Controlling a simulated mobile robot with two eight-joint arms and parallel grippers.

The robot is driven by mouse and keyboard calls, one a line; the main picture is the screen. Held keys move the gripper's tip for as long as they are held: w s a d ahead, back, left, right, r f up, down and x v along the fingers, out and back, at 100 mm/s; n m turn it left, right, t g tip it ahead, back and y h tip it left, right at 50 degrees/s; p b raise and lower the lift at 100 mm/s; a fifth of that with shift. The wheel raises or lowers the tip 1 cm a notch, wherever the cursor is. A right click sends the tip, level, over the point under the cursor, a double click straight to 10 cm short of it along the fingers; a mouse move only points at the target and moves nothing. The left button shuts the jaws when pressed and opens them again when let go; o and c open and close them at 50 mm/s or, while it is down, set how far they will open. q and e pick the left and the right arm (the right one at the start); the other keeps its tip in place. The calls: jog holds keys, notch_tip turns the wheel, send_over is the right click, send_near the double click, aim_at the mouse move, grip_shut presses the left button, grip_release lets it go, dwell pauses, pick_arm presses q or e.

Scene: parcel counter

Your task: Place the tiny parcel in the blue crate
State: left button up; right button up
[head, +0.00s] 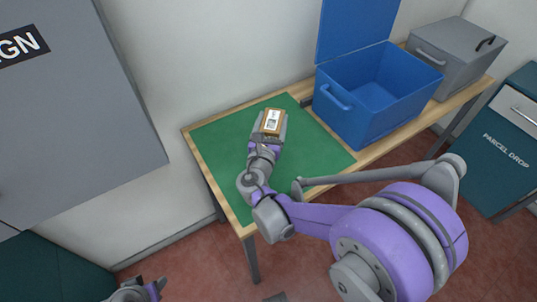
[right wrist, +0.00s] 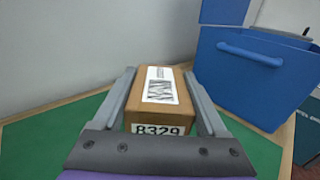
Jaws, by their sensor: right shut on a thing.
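The tiny parcel (head: 271,121) is a small brown box with white labels. It also shows in the right wrist view (right wrist: 181,114), with a barcode label on top and the number 8329 on the near side. My right gripper (head: 270,120) is shut on the parcel, one finger along each side, over the green mat. I cannot tell whether the parcel touches the mat. The blue crate (head: 350,113) stands open to the right of the gripper, its lid (head: 354,25) raised at the back; it also shows in the right wrist view (right wrist: 245,85). My left gripper (head: 146,291) is low at the bottom left edge, partly cut off.
The green mat (head: 215,150) covers the left part of the wooden table (head: 375,156) and is otherwise clear. A grey closed box (head: 440,62) stands right of the crate. A teal parcel drop cabinet (head: 495,150) is at far right. A grey cabinet (head: 75,110) hangs at left.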

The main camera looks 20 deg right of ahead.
jog(key=shift+s+d+f, duration=0.15)
jog(key=shift+d+f, duration=0.1)
notch_tip(320, 180, down, 9)
jog(key=b, duration=0.2)
jog(key=shift+s+f+b, duration=0.1)
jog(key=shift+f+b, duration=0.05)
jog(key=shift+b, duration=0.15)
jog(key=shift+f, duration=0.15)
jog(key=o, duration=1.5)
